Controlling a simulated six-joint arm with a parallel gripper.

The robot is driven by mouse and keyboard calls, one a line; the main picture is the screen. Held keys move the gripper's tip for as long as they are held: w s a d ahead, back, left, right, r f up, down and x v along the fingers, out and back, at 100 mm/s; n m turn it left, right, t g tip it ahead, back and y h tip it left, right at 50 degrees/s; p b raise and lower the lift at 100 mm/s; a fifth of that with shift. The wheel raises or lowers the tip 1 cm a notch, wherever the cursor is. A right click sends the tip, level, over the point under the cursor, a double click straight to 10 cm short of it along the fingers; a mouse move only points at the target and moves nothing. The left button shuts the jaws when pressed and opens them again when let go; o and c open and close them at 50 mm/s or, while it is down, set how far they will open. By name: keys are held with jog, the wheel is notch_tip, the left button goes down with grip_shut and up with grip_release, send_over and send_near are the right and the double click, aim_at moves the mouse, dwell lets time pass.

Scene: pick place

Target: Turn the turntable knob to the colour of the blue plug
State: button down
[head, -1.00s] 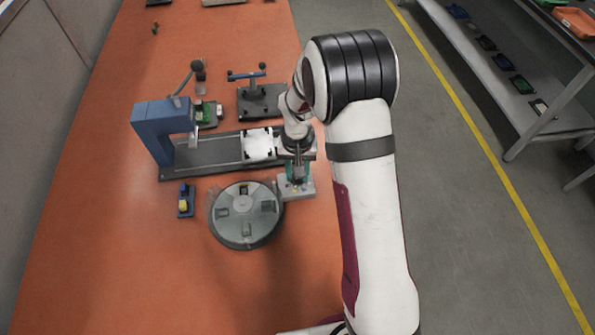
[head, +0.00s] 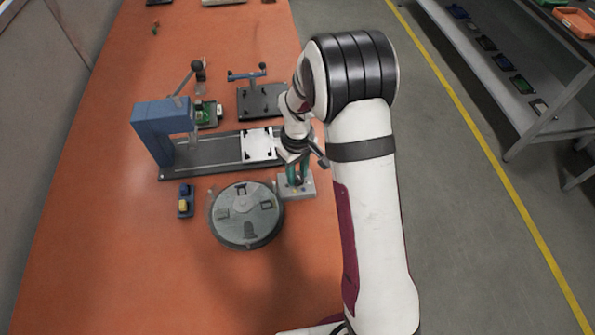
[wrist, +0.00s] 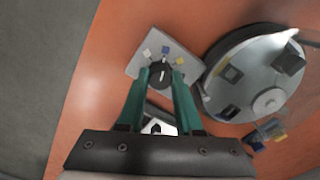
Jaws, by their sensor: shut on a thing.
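The knob (wrist: 160,74) is black and round, on a grey box (wrist: 141,66) with small coloured marks around it. A white line on the knob points roughly toward the blue mark (wrist: 165,50); a yellow mark (wrist: 180,61) is to its right. My gripper (wrist: 161,80) has green fingers, one on each side of the knob, shut on it. The box also shows in the head view (head: 305,190), partly hidden by my wrist. The grey round turntable (head: 247,239) has several pockets or blocks on top. A small blue-and-yellow piece (head: 185,200), perhaps plugs, lies left of it.
A dark rail with a white plate (head: 258,145) and a blue arch-shaped frame (head: 162,118) stand behind the turntable. A green-board fixture (head: 207,113) and a dark clamp fixture (head: 262,99) are farther back. The orange table front is clear.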

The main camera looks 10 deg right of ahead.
aim_at(298, 175)
dwell(0.4)
jog(key=c, duration=0.6)
grip_release()
notch_tip(298, 175, up, 16)
jog(key=shift+f, duration=0.1)
